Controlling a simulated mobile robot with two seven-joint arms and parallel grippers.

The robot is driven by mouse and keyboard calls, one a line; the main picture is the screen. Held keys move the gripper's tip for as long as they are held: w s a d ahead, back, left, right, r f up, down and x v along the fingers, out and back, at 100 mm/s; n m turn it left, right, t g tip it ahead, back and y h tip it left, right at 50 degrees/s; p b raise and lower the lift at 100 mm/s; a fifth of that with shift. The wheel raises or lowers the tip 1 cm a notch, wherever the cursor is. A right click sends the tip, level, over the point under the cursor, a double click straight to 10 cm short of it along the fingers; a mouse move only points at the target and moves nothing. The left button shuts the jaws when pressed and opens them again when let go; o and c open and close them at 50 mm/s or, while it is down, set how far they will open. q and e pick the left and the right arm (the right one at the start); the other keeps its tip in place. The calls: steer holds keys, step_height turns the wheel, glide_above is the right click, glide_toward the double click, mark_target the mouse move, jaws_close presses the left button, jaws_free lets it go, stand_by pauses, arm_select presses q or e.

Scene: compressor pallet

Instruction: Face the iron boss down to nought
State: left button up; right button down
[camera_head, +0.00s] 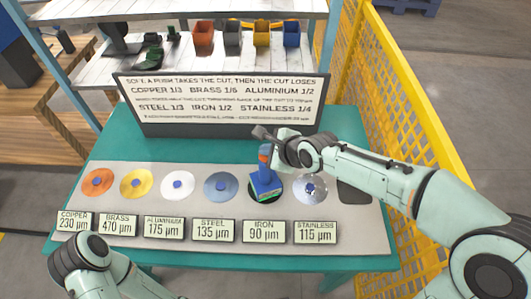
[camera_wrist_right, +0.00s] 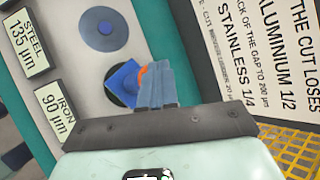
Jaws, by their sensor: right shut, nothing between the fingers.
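The iron boss (camera_head: 253,198) is a dark disc, fifth from the left in the row on the pale board (camera_head: 150,208). A blue block-shaped tool (camera_head: 264,188) with an orange upper part stands over it and hides most of it. The iron label (camera_head: 264,231) reads 90 µm. My right gripper (camera_head: 273,158) is at the tool's upper part, shut with nothing between its fingers. In the right wrist view the shut fingers (camera_wrist_right: 158,82) overlap the blue tool (camera_wrist_right: 123,78) and its orange part; whether they touch cannot be told. My left gripper is out of frame.
Copper (camera_head: 98,190), brass, aluminium, steel and stainless discs flank the iron one, each with a label. A sign (camera_head: 225,120) with cut rules stands behind on the green table (camera_head: 110,147). A yellow mesh fence (camera_head: 400,110) is at right; shelves with coloured bins are behind.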

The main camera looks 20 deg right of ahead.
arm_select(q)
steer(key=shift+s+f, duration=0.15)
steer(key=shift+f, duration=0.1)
arm_select(e)
steer(key=shift+f, duration=0.25)
steer(key=shift+r, duration=0.1)
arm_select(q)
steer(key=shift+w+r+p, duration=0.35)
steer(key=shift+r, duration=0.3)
arm_select(e)
steer(key=shift+r, duration=1.05)
steer(key=shift+r, duration=0.5)
arm_select(q)
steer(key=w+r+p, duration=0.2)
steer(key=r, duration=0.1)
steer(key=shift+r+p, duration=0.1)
steer(key=shift+p, duration=0.2)
arm_select(e)
step_height(320, 180, up, 4)
steer(key=shift+w+r, duration=0.1)
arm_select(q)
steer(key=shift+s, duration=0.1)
